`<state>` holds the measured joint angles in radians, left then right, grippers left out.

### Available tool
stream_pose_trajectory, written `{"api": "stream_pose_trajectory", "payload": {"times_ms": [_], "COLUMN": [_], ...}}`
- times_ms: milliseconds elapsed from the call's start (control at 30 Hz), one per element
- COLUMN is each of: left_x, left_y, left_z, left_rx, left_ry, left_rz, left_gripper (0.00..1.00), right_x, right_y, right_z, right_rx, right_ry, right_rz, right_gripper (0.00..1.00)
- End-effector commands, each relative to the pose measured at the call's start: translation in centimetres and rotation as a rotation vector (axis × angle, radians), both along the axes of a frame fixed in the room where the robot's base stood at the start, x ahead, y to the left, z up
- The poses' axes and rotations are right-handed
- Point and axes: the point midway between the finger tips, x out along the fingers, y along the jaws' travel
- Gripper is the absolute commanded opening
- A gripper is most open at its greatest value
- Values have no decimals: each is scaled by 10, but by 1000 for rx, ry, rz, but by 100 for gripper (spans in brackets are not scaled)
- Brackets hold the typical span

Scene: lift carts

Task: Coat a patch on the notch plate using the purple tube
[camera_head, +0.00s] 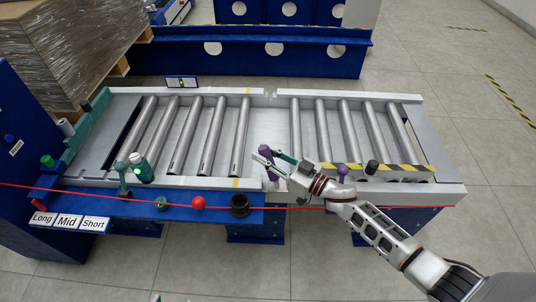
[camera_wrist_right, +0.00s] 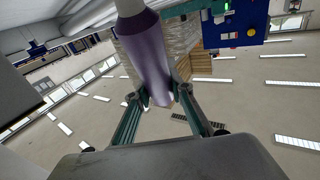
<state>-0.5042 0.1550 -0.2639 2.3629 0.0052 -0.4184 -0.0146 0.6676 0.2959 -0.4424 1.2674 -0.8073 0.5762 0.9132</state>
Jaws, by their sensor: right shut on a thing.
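My right gripper (camera_head: 268,158) is shut on the purple tube (camera_head: 267,167), above the near edge of the roller frame, around the middle. In the right wrist view the tube (camera_wrist_right: 148,52) stands between the two green fingers (camera_wrist_right: 160,97), with a pale part at its upper end. I cannot single out the notch plate with certainty; a small framed panel (camera_head: 181,82) stands at the far edge of the roller frame. My left gripper is not in view.
Two roller beds (camera_head: 215,125) fill the worktop. On the near side are a green bottle (camera_head: 141,169), a red ball (camera_head: 199,203), a black cup (camera_head: 240,206), a purple knob-like thing (camera_head: 343,172) and a black cap (camera_head: 372,166). Labels (camera_head: 67,221) hang at front left.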

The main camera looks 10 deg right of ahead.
Motion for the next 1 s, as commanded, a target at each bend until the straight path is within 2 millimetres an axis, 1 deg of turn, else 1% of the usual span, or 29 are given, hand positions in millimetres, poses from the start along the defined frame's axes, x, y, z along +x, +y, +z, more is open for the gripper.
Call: {"api": "stream_pose_trajectory", "payload": {"times_ms": [200, 367, 600, 1000], "left_x": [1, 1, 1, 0], "left_y": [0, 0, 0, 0], "left_z": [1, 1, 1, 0], "left_rx": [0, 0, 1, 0], "left_ry": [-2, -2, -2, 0], "left_rz": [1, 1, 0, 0], "left_gripper": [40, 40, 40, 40], "right_x": [3, 4, 8, 8], "right_y": [11, 15, 26, 27], "right_z": [0, -1, -2, -3], "right_rx": [0, 0, 1, 0], "right_ry": [-1, -1, -2, -1], "right_rz": [1, 1, 0, 0], "right_gripper": [0, 0, 0, 0]}}
